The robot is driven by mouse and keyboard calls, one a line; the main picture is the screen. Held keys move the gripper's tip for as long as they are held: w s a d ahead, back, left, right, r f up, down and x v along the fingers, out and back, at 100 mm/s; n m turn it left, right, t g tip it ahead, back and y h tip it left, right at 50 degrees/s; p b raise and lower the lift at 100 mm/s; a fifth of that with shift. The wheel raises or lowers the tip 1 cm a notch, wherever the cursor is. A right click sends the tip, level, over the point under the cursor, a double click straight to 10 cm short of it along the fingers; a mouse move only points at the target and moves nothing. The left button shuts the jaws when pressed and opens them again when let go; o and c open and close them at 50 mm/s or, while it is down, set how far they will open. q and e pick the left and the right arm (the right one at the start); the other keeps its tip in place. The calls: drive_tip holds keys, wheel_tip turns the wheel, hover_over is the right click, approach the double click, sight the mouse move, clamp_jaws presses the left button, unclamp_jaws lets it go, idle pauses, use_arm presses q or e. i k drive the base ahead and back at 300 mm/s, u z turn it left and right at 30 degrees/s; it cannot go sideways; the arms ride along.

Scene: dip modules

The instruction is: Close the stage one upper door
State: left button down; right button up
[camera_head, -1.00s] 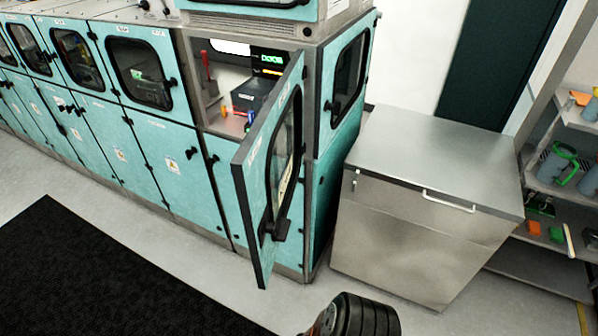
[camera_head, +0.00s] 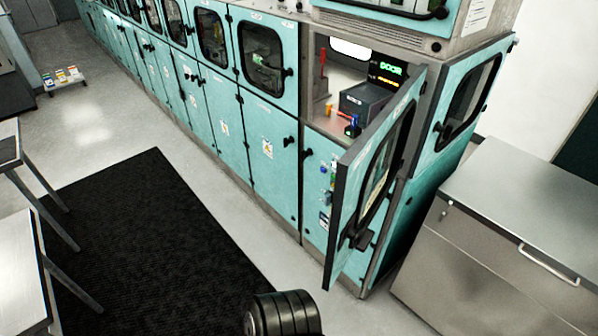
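The stage one upper door (camera_head: 350,205) is a teal panel with a dark-framed window and a black handle (camera_head: 358,236) low on its face. It stands wide open, swung out toward me from the right side of its opening. The open compartment (camera_head: 322,105) shows a dark grey box (camera_head: 362,102), a red-handled part (camera_head: 323,72), small coloured parts and a lit display (camera_head: 386,68) with green "DOOR" text. Neither of my grippers is in view. A black ribbed cylindrical part at the bottom middle appears to be mine.
A row of teal cabinets (camera_head: 222,115) with shut doors runs to the far left. A steel chest (camera_head: 500,245) stands right of the open door. A black mat (camera_head: 150,225) lies on the floor before the cabinets. Metal tables (camera_head: 25,270) stand at the left edge.

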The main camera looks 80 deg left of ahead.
sight(350, 184)
drive_tip(key=u, duration=2)
drive_tip(key=i, duration=0.5)
